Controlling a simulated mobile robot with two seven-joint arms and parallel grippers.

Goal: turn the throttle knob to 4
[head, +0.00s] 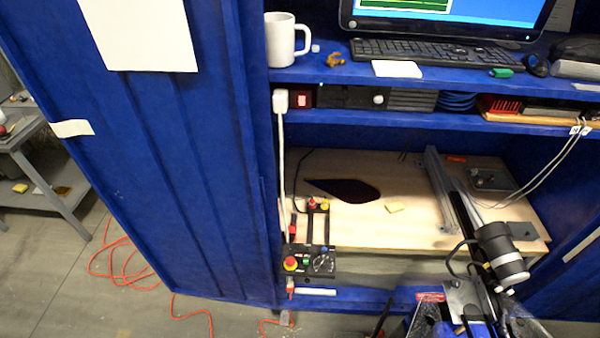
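A black control box (309,276) sits at the front left edge of the wooden shelf board. On its face are a red button on a yellow base (290,264), a small green button (306,262) and a dark round knob (322,262) at the right, which looks like the throttle knob. The knob's pointer and scale numbers are too small to read. I cannot make out either gripper in this view, and nothing is seen touching the box.
A black cylindrical motor with a silver band (502,254) sits above a metal bracket (468,300) at the lower right, right of the box. A metal rail (440,190) crosses the wooden board (410,232). A white cable (281,150) runs down left of the box. Orange cord (125,262) lies on the floor.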

